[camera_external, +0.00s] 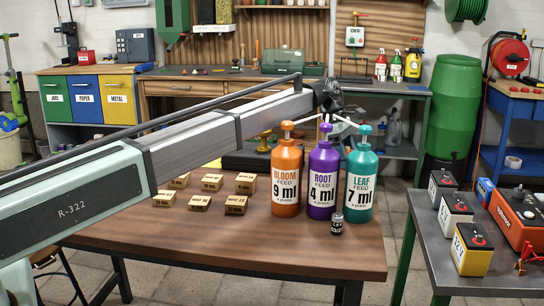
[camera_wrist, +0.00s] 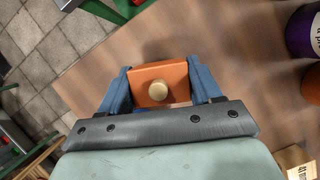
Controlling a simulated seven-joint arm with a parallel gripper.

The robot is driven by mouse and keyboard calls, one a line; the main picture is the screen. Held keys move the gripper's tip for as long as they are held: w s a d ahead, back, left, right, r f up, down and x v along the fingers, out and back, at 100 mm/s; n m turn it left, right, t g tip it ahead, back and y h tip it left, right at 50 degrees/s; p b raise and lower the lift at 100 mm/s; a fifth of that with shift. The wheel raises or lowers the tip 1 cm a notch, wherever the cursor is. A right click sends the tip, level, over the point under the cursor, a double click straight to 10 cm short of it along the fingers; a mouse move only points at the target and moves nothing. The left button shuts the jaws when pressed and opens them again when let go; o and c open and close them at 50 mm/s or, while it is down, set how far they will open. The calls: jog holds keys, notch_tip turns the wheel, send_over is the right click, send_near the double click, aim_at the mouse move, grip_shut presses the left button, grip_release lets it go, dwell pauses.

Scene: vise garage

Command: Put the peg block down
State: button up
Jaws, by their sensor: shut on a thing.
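The peg block is an orange block (camera_wrist: 176,74) with a round, cream peg (camera_wrist: 157,92) on its face, in the middle of the wrist view. My gripper (camera_wrist: 160,71) has its two blue fingers shut on the block's left and right sides. Bare brown tabletop (camera_wrist: 105,72) shows around the block in the wrist view. I cannot tell whether the block touches the table. In the external view my arm reaches across the table (camera_external: 240,240) to its far side, and the bottles hide the peg block and most of the gripper.
Orange (camera_external: 286,180), purple (camera_external: 322,178) and teal (camera_external: 360,182) pump bottles stand close to my gripper. A small dark jar (camera_external: 337,224) stands before them. Several small labelled wooden blocks (camera_external: 199,202) lie left. The table's front is clear. A table edge shows left in the wrist view.

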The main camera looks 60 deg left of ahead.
jog(key=shift+f, duration=1.75)
jog(key=o, duration=1.2)
jog(key=shift+f, duration=0.1)
jog(key=v, duration=1.2)
jog(key=shift+a, duration=0.1)
